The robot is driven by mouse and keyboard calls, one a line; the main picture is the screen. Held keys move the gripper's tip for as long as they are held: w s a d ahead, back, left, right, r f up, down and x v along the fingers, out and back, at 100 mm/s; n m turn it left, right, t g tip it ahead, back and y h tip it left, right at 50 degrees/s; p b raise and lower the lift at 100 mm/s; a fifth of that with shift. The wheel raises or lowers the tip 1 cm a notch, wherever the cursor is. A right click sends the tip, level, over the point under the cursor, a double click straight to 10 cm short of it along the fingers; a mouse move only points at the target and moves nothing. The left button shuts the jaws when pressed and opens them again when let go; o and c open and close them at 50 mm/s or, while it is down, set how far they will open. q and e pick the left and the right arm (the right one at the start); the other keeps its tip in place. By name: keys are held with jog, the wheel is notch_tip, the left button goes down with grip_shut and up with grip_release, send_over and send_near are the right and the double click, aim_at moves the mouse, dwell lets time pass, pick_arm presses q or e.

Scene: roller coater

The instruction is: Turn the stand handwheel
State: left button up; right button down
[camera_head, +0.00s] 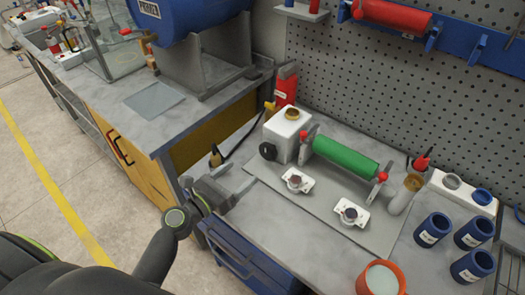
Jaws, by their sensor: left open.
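A black round knob or wheel (268,151) sits on the left side of a white box (287,133) on the grey bench. It is small, and I cannot tell for certain that it is the stand handwheel. Beside the box, a green roller (345,157) lies in a low stand with red knobs at its ends. My left gripper (241,179) is open and empty, in front of the bench's left edge, below and left of the black wheel and apart from it. My right gripper is not in view.
A blue tank (190,15) rests on a grey cradle on the left bench. Several blue cups (433,230) and an orange cup (381,279) stand at the right. Two white pieces (295,181) lie before the roller. A pegboard (400,90) rises behind. Blue drawers (245,262) lie below.

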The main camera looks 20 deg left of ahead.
aim_at(265, 154)
pick_arm(q)
jog(key=p+x, duration=0.1)
jog(key=x, duration=0.8)
jog(key=shift+w, duration=0.1)
jog(key=shift+w+d, duration=0.25)
jog(key=shift+w, duration=0.1)
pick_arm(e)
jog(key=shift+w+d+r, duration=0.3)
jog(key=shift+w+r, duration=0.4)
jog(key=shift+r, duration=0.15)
pick_arm(q)
jog(key=c, duration=1)
jog(key=shift+m, duration=0.3)
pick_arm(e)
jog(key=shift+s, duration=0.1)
